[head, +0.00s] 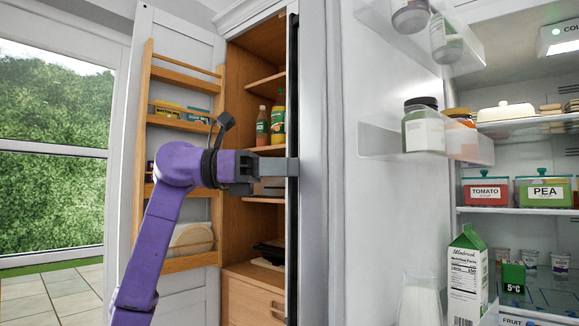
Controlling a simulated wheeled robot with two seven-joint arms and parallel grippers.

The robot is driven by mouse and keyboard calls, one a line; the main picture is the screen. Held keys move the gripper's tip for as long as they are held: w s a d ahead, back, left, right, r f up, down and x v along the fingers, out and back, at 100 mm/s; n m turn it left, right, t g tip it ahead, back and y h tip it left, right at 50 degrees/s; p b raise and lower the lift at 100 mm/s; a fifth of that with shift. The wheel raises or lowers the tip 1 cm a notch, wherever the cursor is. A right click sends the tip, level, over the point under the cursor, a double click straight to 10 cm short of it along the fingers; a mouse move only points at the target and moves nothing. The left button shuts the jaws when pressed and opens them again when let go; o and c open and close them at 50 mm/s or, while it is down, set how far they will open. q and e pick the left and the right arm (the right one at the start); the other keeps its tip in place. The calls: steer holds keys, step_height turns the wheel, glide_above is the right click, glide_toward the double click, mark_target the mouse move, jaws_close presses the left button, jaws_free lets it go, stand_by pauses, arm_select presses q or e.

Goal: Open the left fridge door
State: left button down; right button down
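The left fridge door (385,205) stands swung open in the middle of the head view, its white inner side and shelves facing right. A long dark vertical bar (292,90), apparently its handle, runs along its left side. My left gripper (286,168) reaches in from the left, with its grey finger across the bar at mid height. Only one finger shows clearly, so I cannot tell whether it is closed around the bar. My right gripper is not in view.
The fridge interior at right shows a milk carton (467,278), a tomato box (485,192) and a pea box (543,191). A jar (423,127) sits on a door shelf. A wooden cupboard (253,90) with its open racked door (144,120) stands left, behind my arm.

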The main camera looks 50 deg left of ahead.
arm_select(q)
steer(key=shift+w+a, duration=0.1)
stand_by(0.3)
steer(key=c, duration=1.1)
jaws_free()
steer(key=shift+w+d, duration=0.25)
steer(key=shift+w, duration=0.2)
steer(key=v, duration=1)
steer(key=shift+s+a, duration=0.2)
steer(key=shift+f, duration=0.1)
